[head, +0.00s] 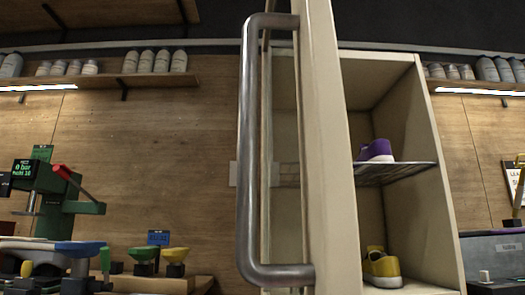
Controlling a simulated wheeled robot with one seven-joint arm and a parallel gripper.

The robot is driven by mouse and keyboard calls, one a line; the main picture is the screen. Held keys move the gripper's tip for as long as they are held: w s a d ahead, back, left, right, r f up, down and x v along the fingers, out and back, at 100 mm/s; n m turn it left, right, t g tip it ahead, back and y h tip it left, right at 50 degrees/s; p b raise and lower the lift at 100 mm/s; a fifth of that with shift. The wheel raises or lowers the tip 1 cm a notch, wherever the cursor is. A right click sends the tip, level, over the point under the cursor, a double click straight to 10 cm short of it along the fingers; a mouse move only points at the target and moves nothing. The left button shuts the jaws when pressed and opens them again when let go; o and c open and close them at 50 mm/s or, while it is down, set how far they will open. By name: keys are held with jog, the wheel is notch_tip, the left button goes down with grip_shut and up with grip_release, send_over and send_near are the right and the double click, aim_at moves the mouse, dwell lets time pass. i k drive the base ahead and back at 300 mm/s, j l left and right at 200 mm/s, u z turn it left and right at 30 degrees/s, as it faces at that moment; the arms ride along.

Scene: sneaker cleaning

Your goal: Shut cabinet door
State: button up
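The cabinet door (331,150) stands open, seen nearly edge-on in the head view, close to the camera. A long metal bar handle (249,150) is fixed to its left side, and the door seems to have a glass panel. Behind and to the right is the cream cabinet (415,190), its inside exposed. A purple shoe (376,150) sits on its wire shelf (396,172), and a yellow shoe (382,268) is on the floor of the cabinet. My gripper is not in view.
A green machine (60,195) with a red lever stands at the left, with several colored-knob tools (145,255) lower down. A grey box (495,255) is at the right. Bottles (155,62) line wall shelves on both sides.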

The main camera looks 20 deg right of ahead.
aim_at(331, 266)
jog(key=k+j+u, duration=0.1)
jog(key=k, duration=1.4)
jog(key=i+j, duration=0.35)
jog(key=i, duration=0.1)
